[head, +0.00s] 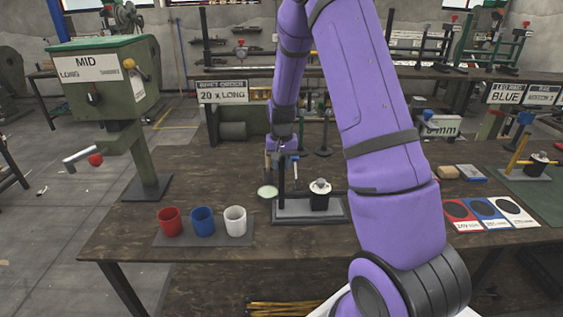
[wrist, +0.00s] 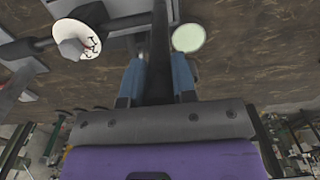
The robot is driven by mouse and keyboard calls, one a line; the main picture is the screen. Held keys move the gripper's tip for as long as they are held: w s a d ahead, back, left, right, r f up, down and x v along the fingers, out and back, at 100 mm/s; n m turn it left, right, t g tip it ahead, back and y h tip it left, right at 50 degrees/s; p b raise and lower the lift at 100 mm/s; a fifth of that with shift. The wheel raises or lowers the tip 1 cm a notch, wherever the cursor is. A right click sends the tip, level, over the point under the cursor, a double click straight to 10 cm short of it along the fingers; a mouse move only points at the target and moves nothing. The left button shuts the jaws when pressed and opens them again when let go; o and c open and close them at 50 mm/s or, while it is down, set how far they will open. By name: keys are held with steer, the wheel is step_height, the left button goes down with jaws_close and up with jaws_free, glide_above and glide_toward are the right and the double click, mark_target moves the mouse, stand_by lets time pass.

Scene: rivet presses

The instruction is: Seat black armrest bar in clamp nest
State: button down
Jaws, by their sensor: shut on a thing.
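The black armrest bar (head: 282,176) stands upright in the head view, its lower end over or at the left part of the grey base plate (head: 300,216). I cannot tell whether it touches the plate. A black clamp block with a white top (head: 319,198) stands on the plate, right of the bar. My gripper (head: 282,150) is shut on the bar from above. In the wrist view the bar (wrist: 160,45) runs between my blue fingers (wrist: 157,82), with the white round top (wrist: 78,40) to the left. The nest's seat is hidden.
A pale round disc (head: 267,191) lies left of the bar. Red (head: 170,221), blue (head: 203,220) and white (head: 235,220) cups stand on a mat at front left. A green MID press (head: 104,80) stands at left. Coloured cards (head: 485,214) lie at right.

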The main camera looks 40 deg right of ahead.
steer(key=shift+f, duration=0.35)
steer(key=c, duration=0.8)
jaws_free()
steer(key=shift+c, duration=0.2)
steer(key=shift+r, duration=0.1)
step_height(320, 180, up, 11)
steer(key=shift+f, duration=0.2)
